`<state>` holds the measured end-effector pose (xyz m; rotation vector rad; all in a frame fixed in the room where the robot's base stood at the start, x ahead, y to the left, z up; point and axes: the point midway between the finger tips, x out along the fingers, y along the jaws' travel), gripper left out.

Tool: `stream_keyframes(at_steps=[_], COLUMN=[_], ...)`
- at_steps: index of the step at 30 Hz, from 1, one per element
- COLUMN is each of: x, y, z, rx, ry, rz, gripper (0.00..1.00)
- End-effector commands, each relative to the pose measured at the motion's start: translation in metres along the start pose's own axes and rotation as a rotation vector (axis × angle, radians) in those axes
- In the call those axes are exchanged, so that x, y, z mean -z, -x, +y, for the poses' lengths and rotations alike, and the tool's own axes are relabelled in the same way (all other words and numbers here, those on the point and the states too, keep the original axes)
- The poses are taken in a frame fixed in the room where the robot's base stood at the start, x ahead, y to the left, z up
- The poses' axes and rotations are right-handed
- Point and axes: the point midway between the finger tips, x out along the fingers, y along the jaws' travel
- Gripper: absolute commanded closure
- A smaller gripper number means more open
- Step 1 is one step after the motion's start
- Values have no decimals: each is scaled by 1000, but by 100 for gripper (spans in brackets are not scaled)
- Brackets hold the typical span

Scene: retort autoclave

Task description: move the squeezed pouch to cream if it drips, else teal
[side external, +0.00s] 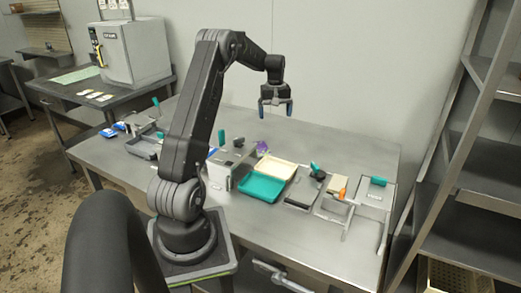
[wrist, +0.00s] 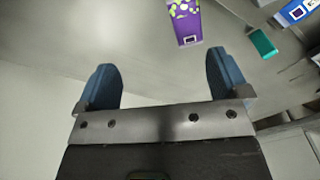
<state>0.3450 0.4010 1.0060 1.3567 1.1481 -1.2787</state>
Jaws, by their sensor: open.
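My gripper (side external: 275,107) hangs above the back of the steel table, open and empty. In the wrist view its two blue fingers (wrist: 165,88) stand wide apart with nothing between them. A purple pouch with a yellow-green pattern (wrist: 185,20) lies on the table beyond the fingertips. In the side view the purple pouch (side external: 262,147) is small, below the gripper and behind the trays. The cream tray (side external: 277,166) and the teal tray (side external: 263,187) sit side by side, teal nearer the camera. I cannot tell whether the pouch drips.
A metal box device (side external: 224,175) stands left of the trays. To their right are a dark flat device (side external: 305,190) and a metal frame with a teal handle (side external: 378,181). Blue pouches (side external: 109,132) lie at the far left. The table's back right is clear.

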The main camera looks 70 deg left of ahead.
Motion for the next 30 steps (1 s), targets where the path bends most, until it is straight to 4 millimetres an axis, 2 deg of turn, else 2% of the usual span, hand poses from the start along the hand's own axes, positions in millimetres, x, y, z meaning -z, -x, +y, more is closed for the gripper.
stream_keyframes(at_steps=[1, 3, 7, 11, 18, 21, 30], x=[16, 30, 42, 43, 40, 40, 38], y=[-16, -29, -44, -60, -106, -120, -138], z=[-13, -25, -37, -39, -40, -40, -41], rx=[9, 16, 24, 26, 26, 25, 25], ry=[50, 97, 143, 150, 147, 147, 146], rz=[-15, -27, -40, -44, -44, -43, -42], gripper=[6, 6, 6, 6, 6, 6, 6])
